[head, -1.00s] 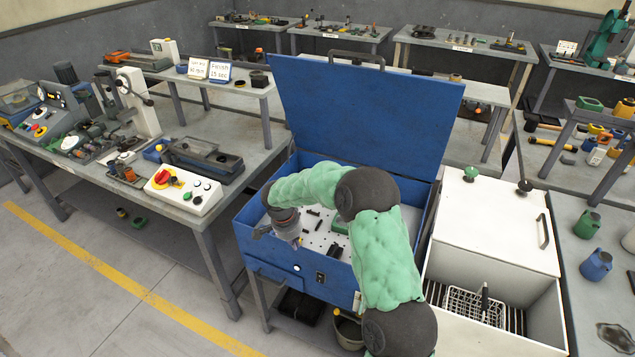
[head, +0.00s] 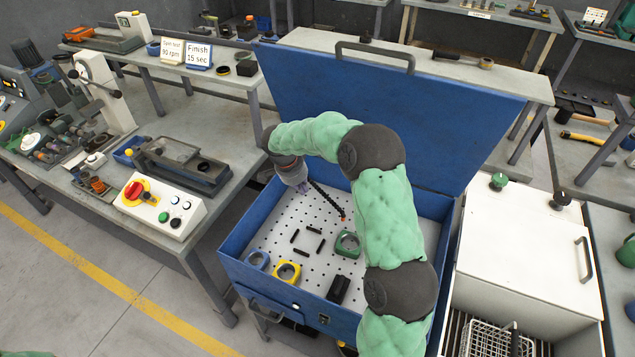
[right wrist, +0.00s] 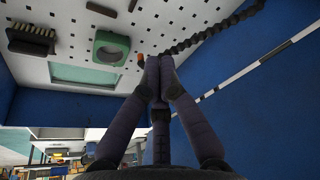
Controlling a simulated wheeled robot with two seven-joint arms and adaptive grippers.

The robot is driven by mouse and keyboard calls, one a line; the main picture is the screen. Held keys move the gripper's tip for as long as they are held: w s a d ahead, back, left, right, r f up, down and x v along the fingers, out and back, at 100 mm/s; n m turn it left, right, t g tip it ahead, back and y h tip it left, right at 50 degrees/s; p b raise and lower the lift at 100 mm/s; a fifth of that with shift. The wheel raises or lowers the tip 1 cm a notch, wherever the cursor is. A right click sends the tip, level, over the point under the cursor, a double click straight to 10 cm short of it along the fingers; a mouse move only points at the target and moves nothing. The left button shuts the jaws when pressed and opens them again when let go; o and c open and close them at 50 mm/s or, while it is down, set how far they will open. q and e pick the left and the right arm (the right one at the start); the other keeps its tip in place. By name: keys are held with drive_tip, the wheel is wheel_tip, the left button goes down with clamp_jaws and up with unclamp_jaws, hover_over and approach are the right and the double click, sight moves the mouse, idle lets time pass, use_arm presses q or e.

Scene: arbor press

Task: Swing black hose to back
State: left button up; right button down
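The black hose (head: 327,198) is a segmented line with an orange tip, above the perforated white floor of the blue cabinet (head: 235,270). Its upper end is hidden near my right gripper (head: 303,188). In the right wrist view the hose (right wrist: 215,35) runs from the orange tip toward the upper right. My right gripper (right wrist: 155,68) has its fingers drawn together, with the tips overlapping the hose near the orange tip. I see no clear grip on the hose and cannot tell whether they touch. My left gripper is out of view.
The raised blue lid (head: 420,110) stands behind. A white box (head: 520,235) stands at the right.

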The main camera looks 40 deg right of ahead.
drive_tip(key=d+f+b, duration=0.1)
drive_tip(key=d+f, duration=0.6)
drive_tip(key=f, duration=0.3)
drive_tip(key=shift+s, duration=0.1)
idle(0.4)
